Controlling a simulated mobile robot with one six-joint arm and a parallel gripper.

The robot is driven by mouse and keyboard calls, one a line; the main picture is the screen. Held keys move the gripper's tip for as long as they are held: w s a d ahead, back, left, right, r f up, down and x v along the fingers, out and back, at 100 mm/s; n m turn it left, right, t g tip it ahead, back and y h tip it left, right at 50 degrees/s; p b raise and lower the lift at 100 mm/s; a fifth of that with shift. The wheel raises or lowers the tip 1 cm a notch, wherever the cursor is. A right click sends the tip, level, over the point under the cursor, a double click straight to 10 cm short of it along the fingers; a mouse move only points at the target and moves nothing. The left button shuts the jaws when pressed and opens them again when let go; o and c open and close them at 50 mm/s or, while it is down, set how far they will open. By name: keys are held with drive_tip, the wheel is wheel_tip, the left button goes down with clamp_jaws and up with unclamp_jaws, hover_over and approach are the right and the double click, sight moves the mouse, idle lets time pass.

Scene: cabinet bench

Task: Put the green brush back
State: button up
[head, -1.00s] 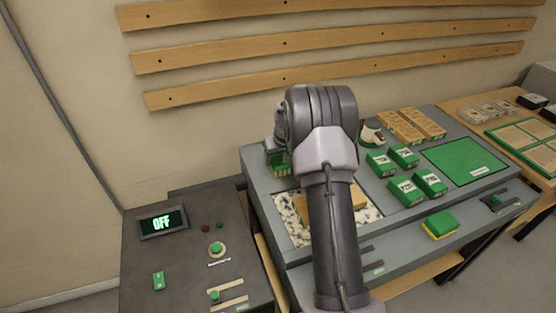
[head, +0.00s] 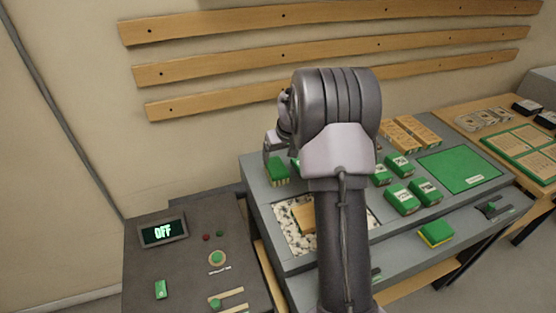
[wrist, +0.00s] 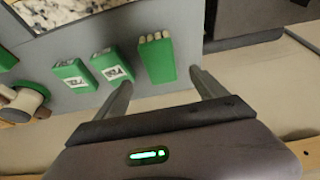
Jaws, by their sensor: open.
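A green block with a row of pale tufts at one end, which looks like the green brush (head: 278,172), is at the back left of the grey bench. It also shows in the wrist view (wrist: 158,60), with the tufts facing away from my gripper. My gripper (wrist: 161,78) is open, with its fingertips on either side of the block's near end. I cannot tell whether either finger touches it. In the head view my arm hides part of this area.
Two labelled green boxes (wrist: 90,68) stand beside the brush. A speckled tray (head: 284,217) lies in front. A green and yellow block (head: 435,234) sits on the front ledge. A dark control panel (head: 190,265) reading OFF is at the left; the wall is close behind.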

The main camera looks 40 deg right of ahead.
drive_tip(key=s+a+r+y, duration=0.1)
drive_tip(key=s+a+r, duration=0.3)
drive_tip(key=a+r, duration=0.4)
drive_tip(key=s+a+r, duration=0.4)
drive_tip(key=a+r, duration=0.4)
drive_tip(key=a, duration=0.1)
drive_tip(key=s+a+y, duration=0.1)
drive_tip(key=s+a, duration=0.6)
drive_tip(key=s, duration=0.4)
drive_tip(key=s+a+r+m+t+y, duration=0.1)
drive_tip(key=s+a, duration=0.7)
drive_tip(key=s, duration=0.4)
drive_tip(key=shift+s+a+r, duration=0.15)
drive_tip(key=shift+a+r, duration=0.05)
